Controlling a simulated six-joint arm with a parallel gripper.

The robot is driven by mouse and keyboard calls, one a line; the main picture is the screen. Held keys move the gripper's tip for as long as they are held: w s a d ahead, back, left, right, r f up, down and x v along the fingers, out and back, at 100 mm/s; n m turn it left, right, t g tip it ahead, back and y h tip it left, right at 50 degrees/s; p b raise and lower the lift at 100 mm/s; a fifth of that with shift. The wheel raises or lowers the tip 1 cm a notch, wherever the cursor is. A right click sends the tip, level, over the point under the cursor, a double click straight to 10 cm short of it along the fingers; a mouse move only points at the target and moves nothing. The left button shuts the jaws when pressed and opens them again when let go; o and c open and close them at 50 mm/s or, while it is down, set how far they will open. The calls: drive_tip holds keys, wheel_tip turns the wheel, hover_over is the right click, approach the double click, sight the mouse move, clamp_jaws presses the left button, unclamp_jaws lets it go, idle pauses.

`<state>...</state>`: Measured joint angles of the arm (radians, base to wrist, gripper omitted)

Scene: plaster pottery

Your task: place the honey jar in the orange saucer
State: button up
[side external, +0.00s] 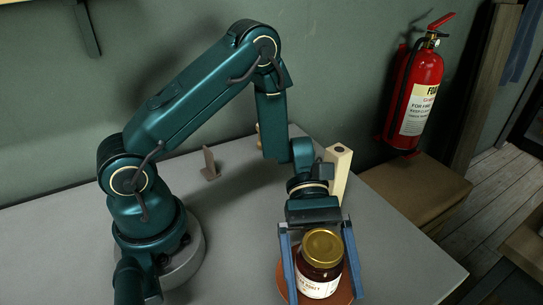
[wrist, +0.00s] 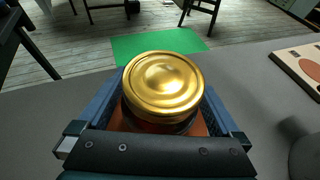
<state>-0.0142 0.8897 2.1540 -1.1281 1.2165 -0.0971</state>
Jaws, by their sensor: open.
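The honey jar (side external: 318,271) has a gold lid, dark contents and a white label. It stands upright on the orange saucer (side external: 346,290), whose rim shows around its base in the side view. In the wrist view the jar's gold lid (wrist: 163,84) fills the middle, with a bit of the orange saucer (wrist: 201,128) showing beside it. My gripper (side external: 320,262) points down with its blue fingers on either side of the jar. It is open; whether a finger touches the jar I cannot tell.
A cream block (side external: 338,172) stands behind my gripper, and a small brown piece (side external: 209,163) stands farther left on the grey table (side external: 235,235). A green patch (wrist: 160,43) lies beyond the jar in the wrist view, and a wooden board (wrist: 303,66) is at its right edge.

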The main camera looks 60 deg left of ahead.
drive_tip(key=shift+w+a+r, duration=0.1)
drive_tip(key=shift+a+r, duration=0.05)
drive_tip(key=shift+r, duration=0.15)
drive_tip(key=v, duration=0.7)
